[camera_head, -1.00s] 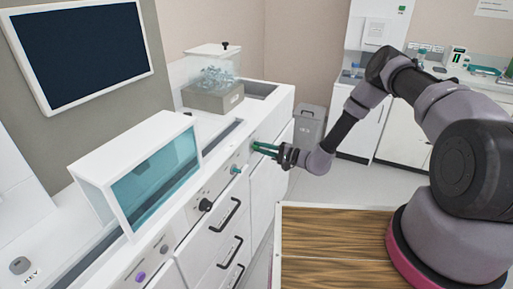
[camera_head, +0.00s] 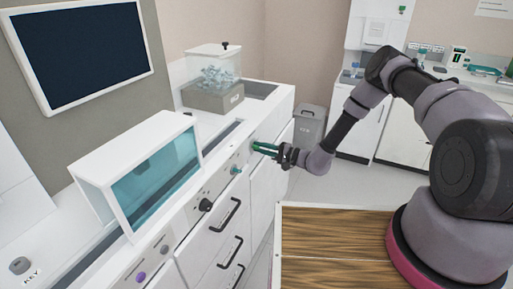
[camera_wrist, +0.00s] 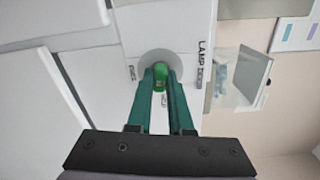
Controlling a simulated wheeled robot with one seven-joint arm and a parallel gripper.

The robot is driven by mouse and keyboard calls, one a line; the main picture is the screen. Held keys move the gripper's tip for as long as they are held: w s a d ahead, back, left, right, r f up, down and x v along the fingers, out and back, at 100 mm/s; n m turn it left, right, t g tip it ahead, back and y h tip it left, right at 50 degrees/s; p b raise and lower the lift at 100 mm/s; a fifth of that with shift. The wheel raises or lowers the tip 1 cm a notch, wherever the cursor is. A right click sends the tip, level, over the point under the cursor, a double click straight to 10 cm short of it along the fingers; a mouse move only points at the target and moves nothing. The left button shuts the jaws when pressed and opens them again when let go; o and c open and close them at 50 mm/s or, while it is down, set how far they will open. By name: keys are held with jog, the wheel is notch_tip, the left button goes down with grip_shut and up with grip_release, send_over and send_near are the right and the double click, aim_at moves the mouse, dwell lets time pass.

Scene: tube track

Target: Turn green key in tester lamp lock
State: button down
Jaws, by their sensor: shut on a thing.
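The green key (camera_wrist: 160,80) sits at the round grey lamp lock (camera_wrist: 151,58) on the white front panel, seen in the wrist view. Lettering reading "LAMP" is beside the lock. My gripper (camera_wrist: 160,72) has its teal fingers shut on the key's head, one on each side. In the head view my gripper (camera_head: 264,148) reaches the panel from the right, and its fingers touch or nearly touch the front. The key's shaft is hidden, and the key and lock are too small to make out clearly in the head view.
A teal knob (camera_head: 236,170), a black knob (camera_head: 206,205) and a purple knob (camera_head: 140,277) are along the same panel. Drawers with black handles (camera_head: 225,215) lie below. A glass-fronted white box (camera_head: 155,175) and a clear bin (camera_head: 214,68) stand on top.

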jog(key=shift+a+r+n, duration=0.15)
jog(key=shift+a+n, duration=0.05)
jog(key=shift+n, duration=0.2)
jog(key=c, duration=1.2)
grip_release()
jog(key=shift+n, duration=0.4)
jog(key=shift+c, duration=0.2)
jog(key=o, duration=0.5)
jog(key=shift+d, duration=0.1)
